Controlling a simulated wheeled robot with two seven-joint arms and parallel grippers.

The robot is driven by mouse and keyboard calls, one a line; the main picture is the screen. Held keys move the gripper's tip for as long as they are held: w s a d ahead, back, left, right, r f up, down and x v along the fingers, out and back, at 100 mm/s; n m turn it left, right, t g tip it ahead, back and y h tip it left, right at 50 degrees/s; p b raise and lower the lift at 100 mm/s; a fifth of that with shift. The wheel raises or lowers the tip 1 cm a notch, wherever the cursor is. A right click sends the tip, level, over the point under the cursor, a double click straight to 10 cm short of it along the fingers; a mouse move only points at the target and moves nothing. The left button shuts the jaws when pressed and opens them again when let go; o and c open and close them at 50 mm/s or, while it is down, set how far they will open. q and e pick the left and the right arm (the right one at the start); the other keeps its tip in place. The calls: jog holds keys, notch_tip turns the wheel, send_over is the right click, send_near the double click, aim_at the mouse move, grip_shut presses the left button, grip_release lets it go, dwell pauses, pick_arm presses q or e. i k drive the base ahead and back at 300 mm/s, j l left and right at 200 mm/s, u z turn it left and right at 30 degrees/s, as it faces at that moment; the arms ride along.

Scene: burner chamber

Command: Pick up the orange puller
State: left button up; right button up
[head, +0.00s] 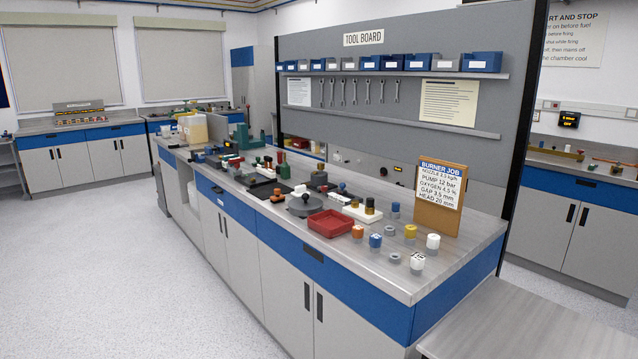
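Several small orange pieces show on the long workbench (400,279). One is a small orange-topped piece (357,231) near the front edge, just right of the red tray (331,223). Another small orange piece (277,193) lies farther back, left of the round grey plate (305,204). They are too small for me to tell which one is the puller. Neither of my grippers is in view.
Small blue, white, yellow and grey pieces stand near the bench's right end, with a white-topped one (433,242) near the job board (440,198). Bare benchtop lies around them. A lower grey surface (530,325) adjoins the right end. Open floor (110,270) lies left.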

aim_at(266, 158)
jog(key=i+j+u, duration=0.75)
jog(key=i, duration=0.25)
jog(key=i+u, duration=0.35)
jog(key=i, duration=0.15)
jog(key=i+j, duration=0.1)
jog(key=i, duration=1.25)
jog(key=i+j, duration=0.15)
jog(key=i, duration=0.55)
jog(key=l+z, duration=0.05)
